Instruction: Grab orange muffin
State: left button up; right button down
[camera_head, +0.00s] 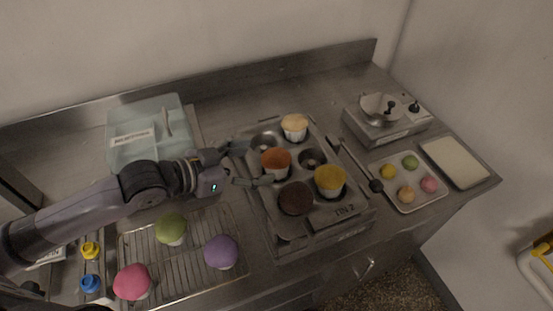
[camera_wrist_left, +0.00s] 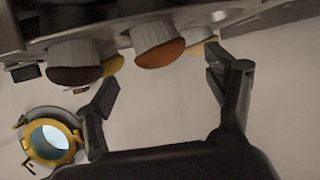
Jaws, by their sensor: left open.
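The orange muffin (camera_head: 276,160), in a white paper cup, sits in a hole of the metal muffin tin (camera_head: 342,211). My left gripper (camera_head: 255,164) comes in from the left at the tin's left side. Its two fingers are spread apart and nothing is held between them. In the left wrist view, the orange muffin (camera_wrist_left: 158,53) lies ahead, between the directions of the two open fingers (camera_wrist_left: 160,75), apart from them. I cannot tell exactly how far the fingertips are from the cup. My right gripper is not in view.
The tin also holds a dark brown muffin (camera_head: 296,198), a yellow one (camera_head: 330,180) and a pale one (camera_head: 295,122). A wire rack (camera_head: 188,270) with green, purple and pink muffins is at front left. A pale divided box (camera_head: 180,108) stands behind my arm. A burner (camera_head: 386,128) stands right.

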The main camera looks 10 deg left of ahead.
aim_at(267, 160)
pick_arm(q)
jog(key=shift+x, duration=0.85)
jog(key=shift+w+d+p, duration=0.2)
jog(key=shift+w+p, duration=0.05)
jog(key=shift+p, duration=0.05)
jog(key=p+x, duration=0.1)
jog(key=x, duration=0.3)
jog(key=shift+f, duration=0.2)
jog(key=shift+w+d+f, duration=0.1)
jog(key=shift+w+f, duration=0.05)
jog(key=shift+c, duration=0.2)
jog(key=c, duration=0.8)
